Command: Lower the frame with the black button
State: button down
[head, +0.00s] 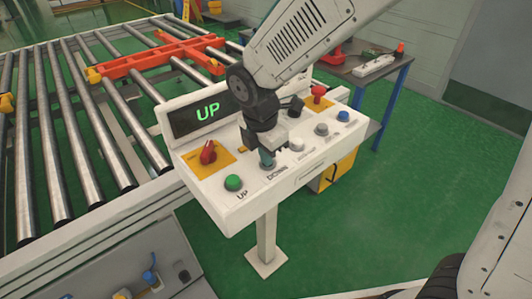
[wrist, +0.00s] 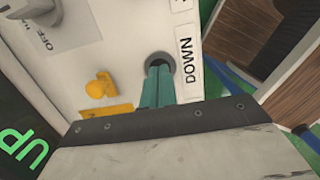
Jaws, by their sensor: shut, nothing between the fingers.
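The white control panel (head: 226,208) stands on a post, and its display (head: 203,111) reads "UP" in green. My gripper (head: 267,158) is shut and empty, pointing down at the spot labelled DOWN. In the wrist view its teal fingers (wrist: 158,88) reach over the dark round black button (wrist: 161,62) beside the DOWN label (wrist: 187,62). The fingers cover much of the button. I cannot tell whether they touch or press it. The orange-red frame (head: 165,54) sits among the conveyor rollers at upper left.
A green button (head: 233,183) labelled UP lies left of my gripper. Metal rollers (head: 100,110) lie behind.

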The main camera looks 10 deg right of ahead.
notch_tip(320, 180, up, 14)
jog(key=s+a, duration=0.1)
jog(key=shift+a, duration=0.2)
jog(key=shift+s+f, duration=0.1)
jog(key=s+d+m+y, duration=0.1)
jog(key=s+d+m, duration=1.7)
jog(key=d+m, duration=0.5)
jog(key=shift+s+f+m, duration=0.2)
jog(key=shift+s+m, duration=0.2)
jog(key=shift+m, duration=0.5)
